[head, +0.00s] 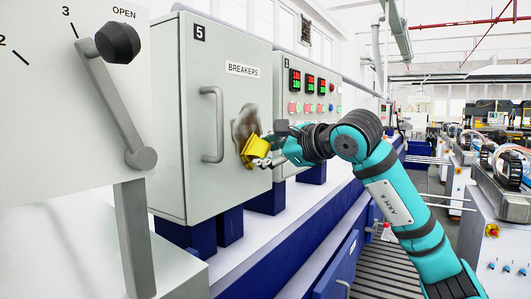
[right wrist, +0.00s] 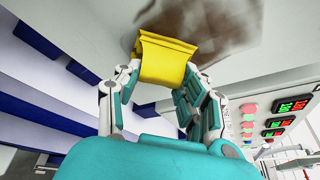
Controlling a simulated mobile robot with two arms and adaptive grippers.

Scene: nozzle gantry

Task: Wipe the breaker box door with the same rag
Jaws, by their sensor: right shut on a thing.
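The grey breaker box door (head: 195,110) is shut, with a "BREAKERS" label, a number 5 and a vertical handle (head: 213,125). A brown smudge (head: 245,122) marks its right part; the smudge also shows in the right wrist view (right wrist: 215,20). My right gripper (head: 262,160) is shut on a folded yellow rag (head: 252,150), at the lower part of the smudge. In the right wrist view the rag (right wrist: 165,62) sits between the fingertips, at the door surface; I cannot tell whether it presses on it. My left gripper is not in view.
A lever (head: 115,100) marked "OPEN" stands at the near left. A control panel (head: 309,62) with red and green displays and buttons is right of the breaker box. Both boxes stand on blue supports over a white ledge (head: 255,240). A walkway (head: 385,255) lies to the right.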

